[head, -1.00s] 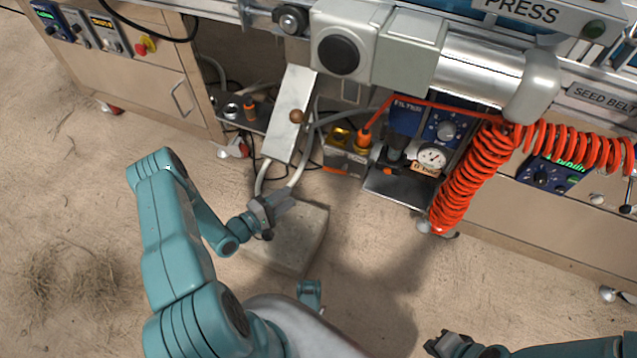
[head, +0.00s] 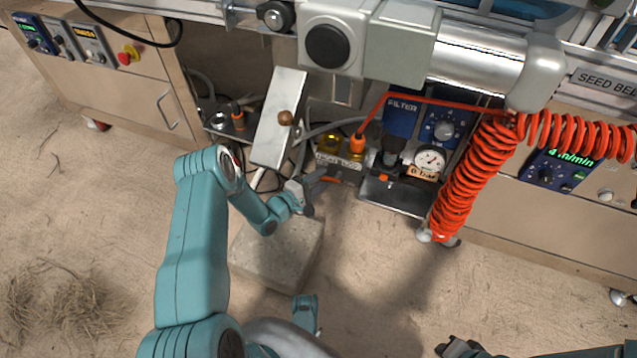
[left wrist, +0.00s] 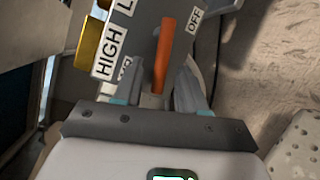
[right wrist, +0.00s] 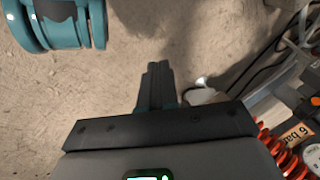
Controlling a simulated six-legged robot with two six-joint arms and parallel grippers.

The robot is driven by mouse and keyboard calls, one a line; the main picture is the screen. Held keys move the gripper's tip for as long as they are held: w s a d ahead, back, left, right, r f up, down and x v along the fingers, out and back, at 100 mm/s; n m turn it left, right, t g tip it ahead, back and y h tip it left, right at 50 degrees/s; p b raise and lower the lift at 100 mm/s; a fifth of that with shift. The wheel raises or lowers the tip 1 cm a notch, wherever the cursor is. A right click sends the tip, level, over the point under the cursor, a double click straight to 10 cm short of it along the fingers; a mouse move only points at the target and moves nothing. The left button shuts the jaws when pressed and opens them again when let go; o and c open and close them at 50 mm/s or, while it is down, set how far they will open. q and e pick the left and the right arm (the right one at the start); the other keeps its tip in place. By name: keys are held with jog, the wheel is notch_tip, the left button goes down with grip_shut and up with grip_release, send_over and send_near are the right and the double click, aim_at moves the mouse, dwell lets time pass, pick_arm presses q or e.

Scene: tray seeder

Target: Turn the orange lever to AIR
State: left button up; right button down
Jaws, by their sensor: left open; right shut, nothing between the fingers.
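The orange lever (left wrist: 163,55) stands out from a grey plate in the left wrist view. Its near end lies between the two fingers of my open left gripper (left wrist: 158,92), with no clear grip on it. In the head view my left gripper (head: 318,184) is just below the labelled valve block (head: 338,163) with gold caps. My right gripper (right wrist: 157,82) is shut and empty, away from the lever; it shows at the bottom edge of the head view (head: 446,350).
A tilted white plate with a brown knob (head: 270,140) stands left of the valve block. A filter and gauge unit (head: 430,160) and a coiled red hose (head: 470,190) are to the right. A stone slab (head: 275,250) lies on the open sandy floor.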

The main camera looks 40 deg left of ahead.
pick_arm(q)
grip_shut()
jog(key=shift+a+r+m+g+y+p, duration=0.1)
jog(key=shift+r+m+g+y+p, duration=0.4)
jog(key=shift+m+p, duration=0.5)
pick_arm(e)
jog(key=shift+s+a+r+g, duration=0.1)
jog(key=shift+s+r+g, duration=0.2)
jog(key=shift+s+r, duration=0.4)
jog(key=shift+w+r, duration=0.1)
pick_arm(q)
grip_release()
jog(key=shift+r, duration=0.1)
